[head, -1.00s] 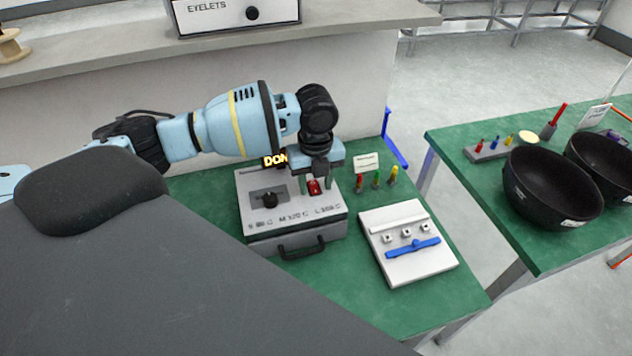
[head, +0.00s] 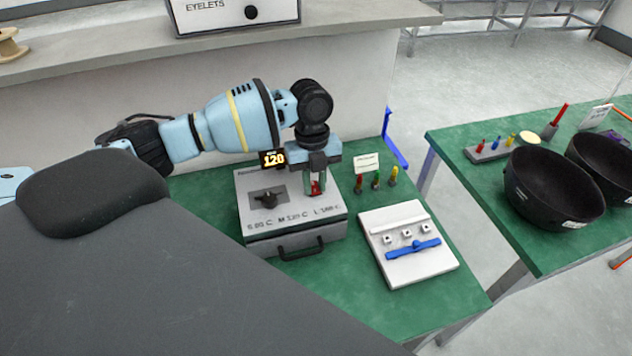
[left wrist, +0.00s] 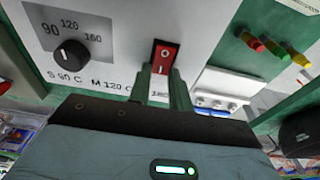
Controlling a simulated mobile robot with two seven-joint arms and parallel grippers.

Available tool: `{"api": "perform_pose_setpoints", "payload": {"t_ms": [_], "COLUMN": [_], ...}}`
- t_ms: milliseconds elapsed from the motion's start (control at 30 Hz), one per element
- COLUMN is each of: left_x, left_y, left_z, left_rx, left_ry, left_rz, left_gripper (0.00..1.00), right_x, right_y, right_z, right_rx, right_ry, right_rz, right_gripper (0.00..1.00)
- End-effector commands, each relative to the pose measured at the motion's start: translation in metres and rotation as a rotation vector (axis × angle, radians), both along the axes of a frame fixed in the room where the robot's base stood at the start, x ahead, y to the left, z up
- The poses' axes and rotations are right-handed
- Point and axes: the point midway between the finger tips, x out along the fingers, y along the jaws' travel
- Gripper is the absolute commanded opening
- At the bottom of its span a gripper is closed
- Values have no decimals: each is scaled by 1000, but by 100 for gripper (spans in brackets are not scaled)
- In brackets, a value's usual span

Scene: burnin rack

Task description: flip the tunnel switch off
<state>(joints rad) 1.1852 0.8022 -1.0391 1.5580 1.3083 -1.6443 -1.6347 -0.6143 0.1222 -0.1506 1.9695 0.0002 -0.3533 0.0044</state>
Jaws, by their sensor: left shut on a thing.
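The tunnel box (head: 291,229) is a white-topped unit with a grey front and a black handle on the green bench. Its red rocker switch (head: 316,187) sits at the back right of the top. In the left wrist view the red switch (left wrist: 166,58) shows its white marks beyond the fingertips. My left gripper (head: 317,184) points down over the switch, its green fingers closed on it. In the left wrist view the fingers (left wrist: 161,80) stand on either side of its near end. A lit display (head: 272,159) behind reads 120. My right gripper is not in view.
A black dial (head: 266,200) is left of the switch. Red, green and yellow pegs (head: 376,180) and a small card (head: 367,162) stand to the right. A white board with a blue bar (head: 412,249) lies front right. Black bowls (head: 552,188) stand on another bench.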

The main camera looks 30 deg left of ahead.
Motion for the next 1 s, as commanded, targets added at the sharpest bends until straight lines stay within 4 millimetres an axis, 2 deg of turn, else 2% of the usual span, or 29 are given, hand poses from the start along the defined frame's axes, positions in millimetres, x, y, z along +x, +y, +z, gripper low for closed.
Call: {"api": "perform_pose_setpoints", "payload": {"t_ms": [133,467,500,667,1000], "left_x": [2,2,2,2,2], "left_y": [2,3,3,3,3], "left_z": [-3,0,0,0,3], "left_rx": [-71,-90,-90,-89,-90], "left_ry": [64,76,76,76,74], "left_rz": [4,-1,-1,-1,-1], "left_gripper": [0,0,21,42,42], "right_x": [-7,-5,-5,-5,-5], "right_y": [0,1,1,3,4], "right_z": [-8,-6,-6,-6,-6], "right_rx": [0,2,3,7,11], "right_ry": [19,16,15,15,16], "right_rz": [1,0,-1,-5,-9], "right_gripper": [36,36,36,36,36]}}
